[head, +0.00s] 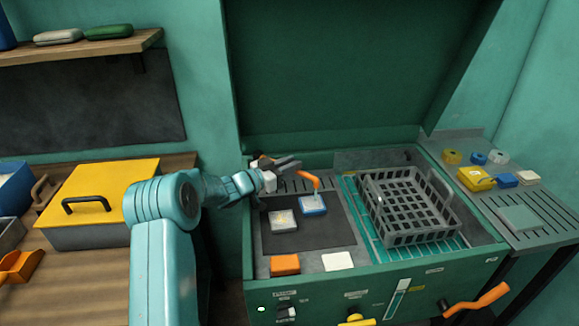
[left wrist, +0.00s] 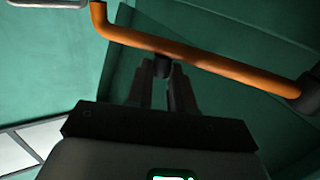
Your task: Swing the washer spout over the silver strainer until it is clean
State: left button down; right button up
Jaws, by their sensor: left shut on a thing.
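The orange washer spout (head: 308,177) bends down at its tip over a blue-framed strainer (head: 313,205). A short pale streak shows below the tip. The silver strainer (head: 283,220) lies on the dark mat to the left, with yellowish marks on its face; the spout tip is not above it. My left gripper (head: 287,164) is at the back of the washer basin. In the left wrist view its fingers (left wrist: 162,82) are shut on a small black knob under the orange spout tube (left wrist: 215,62). My right gripper is not in view.
A grey basket (head: 410,205) stands on the green rack at right. An orange block (head: 285,264) and a white block (head: 337,261) lie at the basin front. The raised green lid (head: 340,70) stands behind. A yellow-lidded box (head: 105,180) is on the left bench.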

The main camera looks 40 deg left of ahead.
pick_arm(q)
jog(key=shift+s+a, duration=0.15)
jog(key=shift+a, duration=0.3)
jog(key=c, duration=1)
grip_release()
jog(key=shift+a, duration=0.1)
jog(key=r+p, duration=0.1)
jog(key=r, duration=1.2)
jog(key=r+p, duration=0.1)
jog(key=r, duration=0.6)
jog(key=shift+d+p, duration=0.25)
jog(key=shift+p, duration=0.05)
